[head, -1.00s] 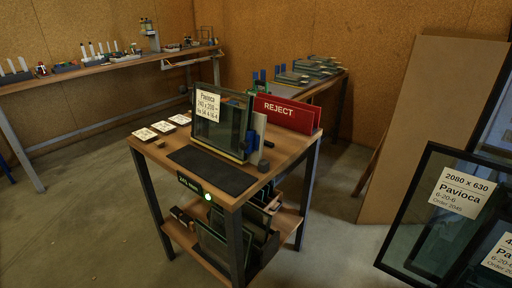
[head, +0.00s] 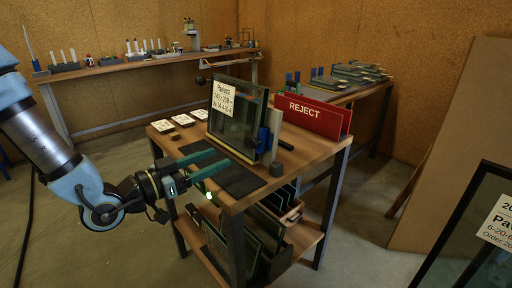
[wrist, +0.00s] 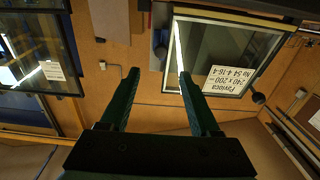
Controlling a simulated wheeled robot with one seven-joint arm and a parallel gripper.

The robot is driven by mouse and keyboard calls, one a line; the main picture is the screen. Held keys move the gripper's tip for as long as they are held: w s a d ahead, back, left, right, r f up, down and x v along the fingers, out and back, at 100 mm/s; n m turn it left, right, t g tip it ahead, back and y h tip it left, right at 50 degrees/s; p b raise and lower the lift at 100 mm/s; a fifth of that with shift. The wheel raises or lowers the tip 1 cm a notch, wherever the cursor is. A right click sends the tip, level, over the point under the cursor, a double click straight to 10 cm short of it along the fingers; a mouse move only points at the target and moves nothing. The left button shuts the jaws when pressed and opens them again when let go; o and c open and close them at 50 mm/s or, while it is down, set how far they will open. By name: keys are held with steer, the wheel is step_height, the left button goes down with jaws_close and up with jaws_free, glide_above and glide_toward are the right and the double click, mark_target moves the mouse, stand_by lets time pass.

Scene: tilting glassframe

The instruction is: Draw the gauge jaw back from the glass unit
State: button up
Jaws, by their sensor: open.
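The glass unit (head: 232,118) stands upright on the small table with a white Pavioca label on its face. A blue gauge jaw (head: 263,141) is at its right edge, beside a grey upright plate (head: 276,122); a dark handle (head: 285,145) sticks out to the right. I cannot tell whether the jaw touches the glass. My gripper (head: 222,159) is open and empty, its green fingers over the table's front, short of the unit and jaw. The wrist view shows the open fingers (wrist: 156,85) and the glass unit (wrist: 222,52) upside down beyond them.
A red REJECT bin (head: 312,115) stands at the table's back right. White cards (head: 184,120) lie at the left, and a dark mat (head: 238,181) lies in front. Framed glass (head: 480,240) leans at the far right.

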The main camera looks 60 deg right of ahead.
mark_target(252, 143)
steer(key=p+x, duration=0.2)
steer(key=x, duration=0.8)
steer(key=shift+d, duration=0.1)
jaws_close()
stand_by(1.2)
